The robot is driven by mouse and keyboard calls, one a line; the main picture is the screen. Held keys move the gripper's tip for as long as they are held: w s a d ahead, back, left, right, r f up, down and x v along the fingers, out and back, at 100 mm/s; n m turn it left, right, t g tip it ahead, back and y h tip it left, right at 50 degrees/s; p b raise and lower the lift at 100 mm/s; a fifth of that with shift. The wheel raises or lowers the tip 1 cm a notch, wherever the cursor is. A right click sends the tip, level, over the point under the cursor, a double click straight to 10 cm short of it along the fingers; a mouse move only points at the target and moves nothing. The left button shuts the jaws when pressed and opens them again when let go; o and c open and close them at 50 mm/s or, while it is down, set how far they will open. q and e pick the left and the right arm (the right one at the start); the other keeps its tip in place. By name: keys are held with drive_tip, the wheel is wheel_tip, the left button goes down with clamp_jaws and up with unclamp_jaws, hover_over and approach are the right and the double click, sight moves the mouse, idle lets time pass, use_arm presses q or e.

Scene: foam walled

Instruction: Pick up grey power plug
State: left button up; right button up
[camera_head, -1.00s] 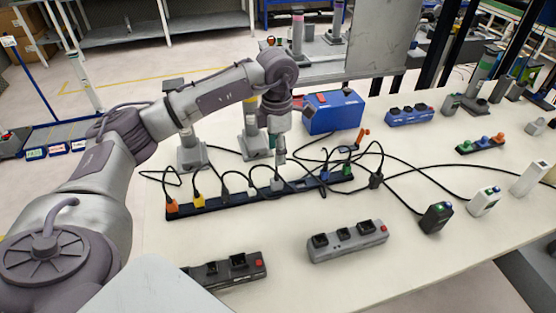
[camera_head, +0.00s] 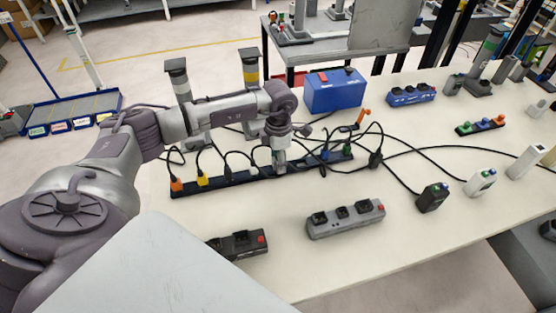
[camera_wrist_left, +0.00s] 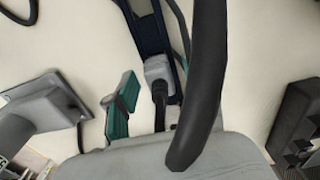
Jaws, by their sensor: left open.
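A long dark power strip (camera_head: 240,178) lies on the white table with orange, yellow, dark, light grey, blue and green plugs along it. My left gripper (camera_head: 280,163) points down over the middle of the strip, just right of the light grey plug (camera_head: 254,171). In the left wrist view a grey plug (camera_wrist_left: 158,68) with a black cable sits in the dark strip (camera_wrist_left: 148,28). One open finger with a green pad is beside it, apart from it. The other finger is hidden behind a thick black cable in front of the camera. My right gripper is out of view.
A grey socket block (camera_head: 345,219) and a dark one (camera_head: 238,244) lie in front of the strip. A blue box (camera_head: 334,92) stands behind it. Black cables loop over the strip and run right to a black adapter (camera_head: 433,197).

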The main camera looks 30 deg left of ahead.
use_arm(q)
drive_tip(key=shift+f, duration=0.8)
clamp_jaws()
drive_tip(key=shift+r, duration=0.2)
